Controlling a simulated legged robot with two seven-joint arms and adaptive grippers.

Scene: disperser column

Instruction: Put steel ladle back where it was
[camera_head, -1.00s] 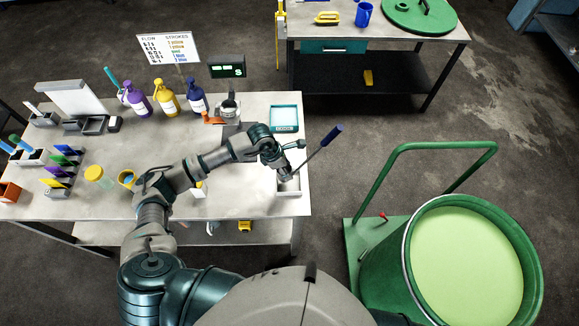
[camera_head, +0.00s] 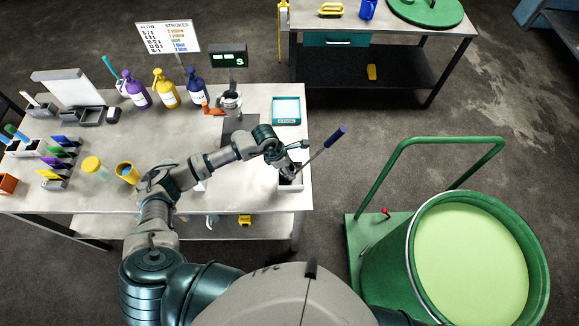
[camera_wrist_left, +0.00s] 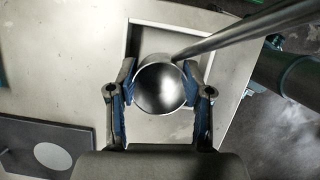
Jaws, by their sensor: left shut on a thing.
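The handle slants up and to the right, past the bench edge. The bowl is over a small pale open tray (camera_head: 291,186) at the bench's right front corner. The gripper partly covers the tray, and I cannot tell whether the bowl touches its floor. My right gripper is not in view.
A teal-rimmed tray (camera_head: 286,111) and a mixing stand (camera_head: 231,103) are behind the gripper on the bench (camera_head: 80,195). Bottles, cups and colour cards stand farther left. A green drum (camera_head: 470,255) on a trolley is at the right, with open floor between.

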